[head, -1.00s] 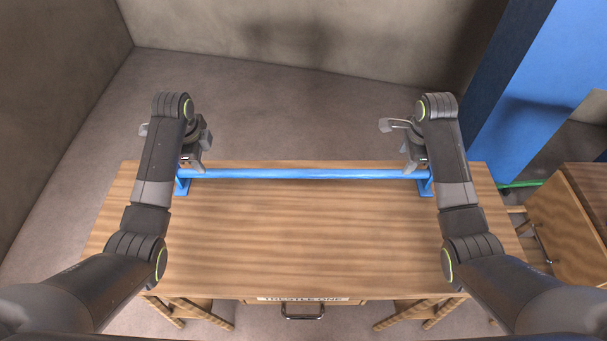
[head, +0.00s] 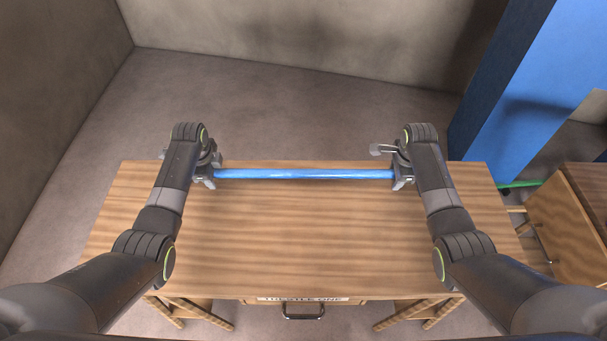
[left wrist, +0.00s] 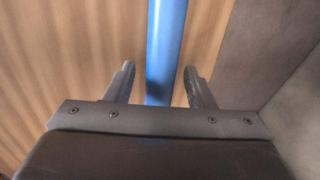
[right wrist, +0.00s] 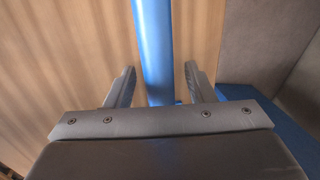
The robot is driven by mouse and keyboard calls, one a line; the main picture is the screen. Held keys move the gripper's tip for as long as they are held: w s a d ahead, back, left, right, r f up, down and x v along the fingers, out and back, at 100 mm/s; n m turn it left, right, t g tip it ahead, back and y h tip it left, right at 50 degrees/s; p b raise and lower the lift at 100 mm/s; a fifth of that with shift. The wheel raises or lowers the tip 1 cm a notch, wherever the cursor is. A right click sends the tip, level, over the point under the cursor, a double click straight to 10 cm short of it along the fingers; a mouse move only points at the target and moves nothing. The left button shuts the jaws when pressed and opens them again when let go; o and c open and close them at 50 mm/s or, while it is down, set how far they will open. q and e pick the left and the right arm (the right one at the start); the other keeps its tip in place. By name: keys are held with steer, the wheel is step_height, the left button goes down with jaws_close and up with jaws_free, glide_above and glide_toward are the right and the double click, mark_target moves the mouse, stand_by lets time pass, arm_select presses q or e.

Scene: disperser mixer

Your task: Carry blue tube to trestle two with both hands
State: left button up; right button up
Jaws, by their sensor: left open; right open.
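The long blue tube (head: 300,174) lies across the far part of the wooden table labelled trestle one (head: 300,230). My left gripper (head: 207,182) is over the tube's left part, and my right gripper (head: 402,183) is over its right part. In the left wrist view the tube (left wrist: 166,45) runs between the open fingers (left wrist: 158,86), with a gap on each side.
A blue pillar (head: 540,90) stands behind the table at the right. A second wooden table or cabinet (head: 575,225) is at the far right, with a green bar (head: 518,185) near it. The near part of the trestle top is clear.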

arm_select(q)
jaws_close()
arm_select(e)
jaws_close()
stand_by(1.0)
arm_select(q)
steer(key=shift+w+r, duration=0.2)
arm_select(e)
steer(key=shift+w+r, duration=0.2)
